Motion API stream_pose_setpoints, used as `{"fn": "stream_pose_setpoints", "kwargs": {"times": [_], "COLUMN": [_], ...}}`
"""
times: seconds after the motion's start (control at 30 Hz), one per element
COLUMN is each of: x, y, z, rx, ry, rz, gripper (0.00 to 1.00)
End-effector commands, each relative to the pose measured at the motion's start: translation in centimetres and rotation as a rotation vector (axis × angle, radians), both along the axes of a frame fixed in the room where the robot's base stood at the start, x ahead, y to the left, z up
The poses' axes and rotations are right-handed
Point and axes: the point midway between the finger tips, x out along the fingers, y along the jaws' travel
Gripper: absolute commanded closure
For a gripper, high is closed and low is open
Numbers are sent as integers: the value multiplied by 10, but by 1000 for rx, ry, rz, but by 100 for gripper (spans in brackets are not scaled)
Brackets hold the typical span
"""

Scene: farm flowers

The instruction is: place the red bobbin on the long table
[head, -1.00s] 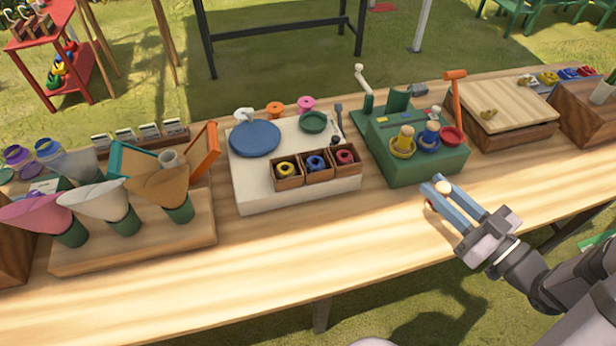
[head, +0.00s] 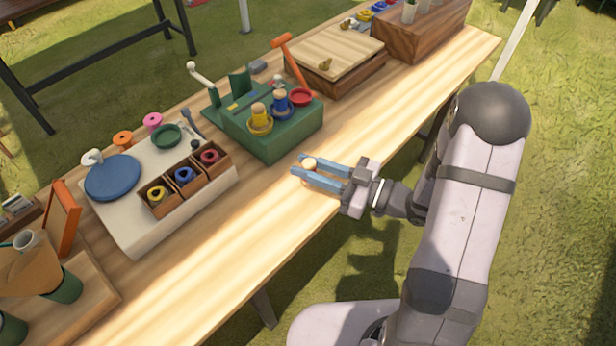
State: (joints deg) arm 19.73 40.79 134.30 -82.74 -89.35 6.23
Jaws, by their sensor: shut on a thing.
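My gripper (head: 303,167) is shut on the red bobbin (head: 309,163). Its pale round top shows between the blue fingers, and the fingers hide nearly all of its red body. The gripper is over the long table (head: 225,235), just in front of the green stand (head: 282,138). Whether the bobbin touches the tabletop cannot be told. On the stand, a yellow bobbin (head: 260,116) and a blue bobbin (head: 281,101) stand upright in dishes of their own colours. The red dish (head: 300,97) beside them is empty.
A white board (head: 135,232) with a blue disc (head: 112,178) and a wooden box of rings (head: 172,202) lies left of the stand. A wooden box (head: 340,75) lies behind right. Bare tabletop runs along the front edge.

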Motion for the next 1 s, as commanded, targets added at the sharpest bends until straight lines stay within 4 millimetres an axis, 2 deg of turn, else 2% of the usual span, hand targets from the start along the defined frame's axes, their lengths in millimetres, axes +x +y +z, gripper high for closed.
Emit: {"fn": "stream_pose_setpoints", "kwargs": {"times": [0.33,0.87,0.9,0.97,1.0], "x": [0,0,0,0,0], "y": [0,0,0,0,0], "z": [-36,-45,-44,-43,-43], "rx": [2,0,0,0,0], "ry": [2,1,1,1,1], "rz": [0,0,0,0,0], "gripper": [100,100,71,59,59]}}
